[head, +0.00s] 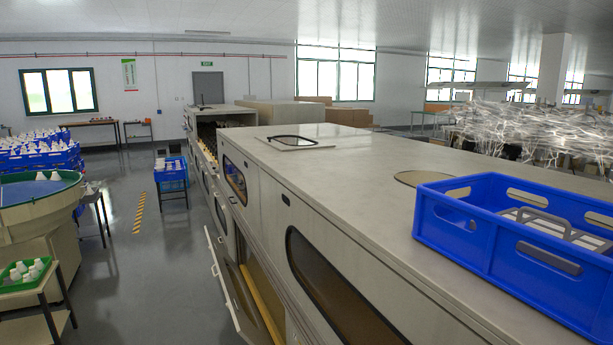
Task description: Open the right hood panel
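A long grey machine hood (340,165) runs away from me through the middle of the head view. Its near side panel (285,225) has a dark rounded window (335,290) and a small dark handle slot (285,199), and it looks shut. A farther side panel with a brownish window (234,180) also looks shut. Lower down, a pale-edged panel (222,285) stands tilted outward from the machine side, with a yellow strip (262,300) inside the opening. I cannot tell which of these is the right hood panel. Neither of my grippers is in view.
A blue crate (455,235) holding grey parts sits on the hood top at right. At left are a green-topped round bowl (40,188), a green tray (25,272) and blue crates of white bulbs (40,150). The grey floor (165,260) beside the machine is largely clear.

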